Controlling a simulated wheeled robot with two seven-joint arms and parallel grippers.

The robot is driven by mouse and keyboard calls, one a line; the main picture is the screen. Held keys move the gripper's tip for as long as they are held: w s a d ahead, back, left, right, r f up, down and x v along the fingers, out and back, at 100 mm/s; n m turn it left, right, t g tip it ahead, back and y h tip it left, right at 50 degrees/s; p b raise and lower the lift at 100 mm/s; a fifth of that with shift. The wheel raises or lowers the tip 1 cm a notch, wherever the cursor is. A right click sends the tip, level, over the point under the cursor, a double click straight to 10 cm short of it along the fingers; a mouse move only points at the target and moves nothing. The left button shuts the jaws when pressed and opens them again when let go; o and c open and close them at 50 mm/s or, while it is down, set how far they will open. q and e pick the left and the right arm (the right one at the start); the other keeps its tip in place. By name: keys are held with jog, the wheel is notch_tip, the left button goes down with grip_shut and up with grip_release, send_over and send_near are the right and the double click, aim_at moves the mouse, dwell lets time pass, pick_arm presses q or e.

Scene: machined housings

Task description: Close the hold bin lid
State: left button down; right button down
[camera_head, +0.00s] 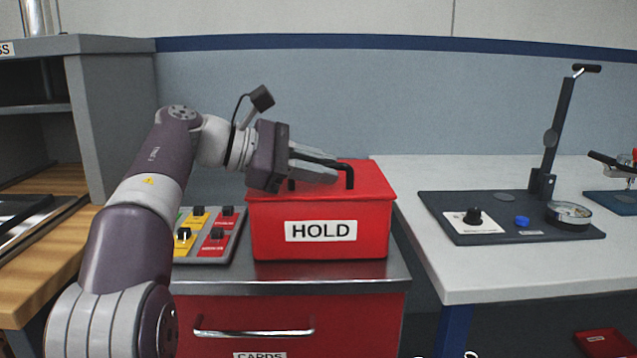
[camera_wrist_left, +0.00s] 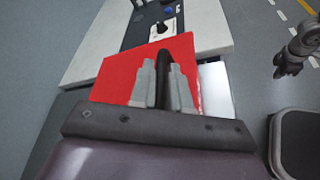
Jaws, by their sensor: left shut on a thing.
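The red bin marked HOLD (camera_head: 320,231) stands on a grey-topped red cabinet. Its red lid (camera_head: 372,181) lies flat across the top and looks down on the bin. A black bar handle (camera_head: 349,175) rises from the lid. My left gripper (camera_head: 322,168) is over the lid, shut on the handle. In the left wrist view the two grey fingers (camera_wrist_left: 163,88) have the black handle (camera_wrist_left: 164,70) between them, above the red lid (camera_wrist_left: 118,75). The gripper hides part of the handle and the lid's left side.
A grey shelf unit (camera_head: 113,120) stands at the left.

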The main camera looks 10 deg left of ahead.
pick_arm(q)
jog(key=shift+f, duration=0.25)
jog(key=c, duration=1.4)
grip_release()
jog(key=shift+c, duration=0.2)
jog(key=p+v, duration=0.3)
jog(key=v, duration=0.8)
jog(key=shift+s+a+r, duration=0.2)
jog(key=shift+a+r, duration=0.05)
jog(key=shift+a, duration=0.05)
jog(key=shift+s+a, duration=0.25)
jog(key=shift+a, duration=0.15)
